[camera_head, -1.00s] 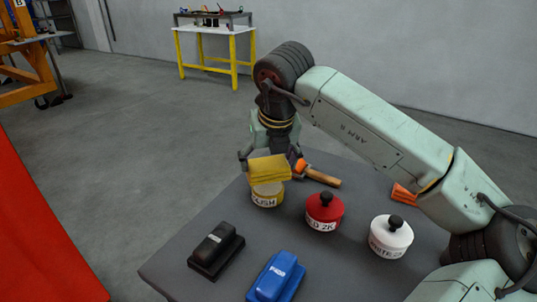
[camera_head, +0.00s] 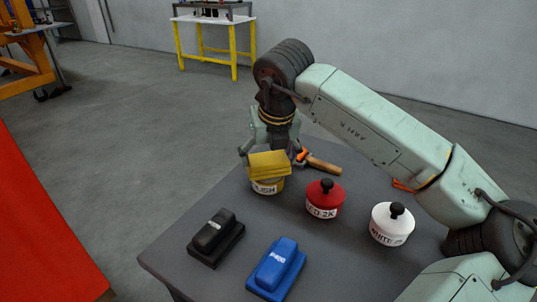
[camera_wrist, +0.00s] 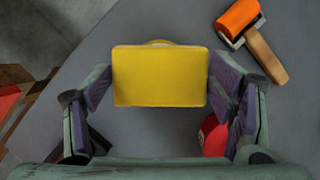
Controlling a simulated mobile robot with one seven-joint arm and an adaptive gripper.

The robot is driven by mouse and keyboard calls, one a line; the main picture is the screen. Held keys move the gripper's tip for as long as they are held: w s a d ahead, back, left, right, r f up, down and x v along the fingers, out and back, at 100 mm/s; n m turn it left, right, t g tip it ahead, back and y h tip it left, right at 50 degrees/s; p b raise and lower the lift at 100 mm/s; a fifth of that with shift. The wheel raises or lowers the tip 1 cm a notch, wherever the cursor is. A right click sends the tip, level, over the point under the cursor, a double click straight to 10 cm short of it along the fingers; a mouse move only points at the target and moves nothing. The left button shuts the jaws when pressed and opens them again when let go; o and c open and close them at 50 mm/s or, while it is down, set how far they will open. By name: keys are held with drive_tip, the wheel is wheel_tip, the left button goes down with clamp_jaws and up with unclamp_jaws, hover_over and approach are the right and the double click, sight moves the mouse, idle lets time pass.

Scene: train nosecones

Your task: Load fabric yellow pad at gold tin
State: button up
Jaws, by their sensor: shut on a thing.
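The yellow fabric pad (camera_head: 269,164) is held in my gripper (camera_head: 267,152), right over the gold tin (camera_head: 267,186) with the polish label. In the wrist view the pad (camera_wrist: 160,77) sits between the two purple-lined fingers of my gripper (camera_wrist: 160,85). The pad covers most of the tin; only a thin curved rim of the tin (camera_wrist: 157,42) shows past its far edge. The pad looks slightly tilted in the head view. I cannot tell whether it touches the tin's contents.
On the dark table (camera_head: 215,283) stand a red tin (camera_head: 324,199), a white tin (camera_head: 391,223), a black block (camera_head: 215,238) and a blue block (camera_head: 276,268). An orange roller with a wooden handle (camera_head: 323,165) lies behind the gold tin.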

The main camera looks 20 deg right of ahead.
sight(268, 159)
drive_tip(key=shift+s+f+b, duration=0.1)
drive_tip(key=shift+f+b, duration=0.6)
drive_tip(key=shift+b, duration=0.3)
idle(2.2)
drive_tip(key=shift+r, duration=0.1)
drive_tip(key=shift+r+p, duration=1.7)
drive_tip(key=shift+r, duration=1.85)
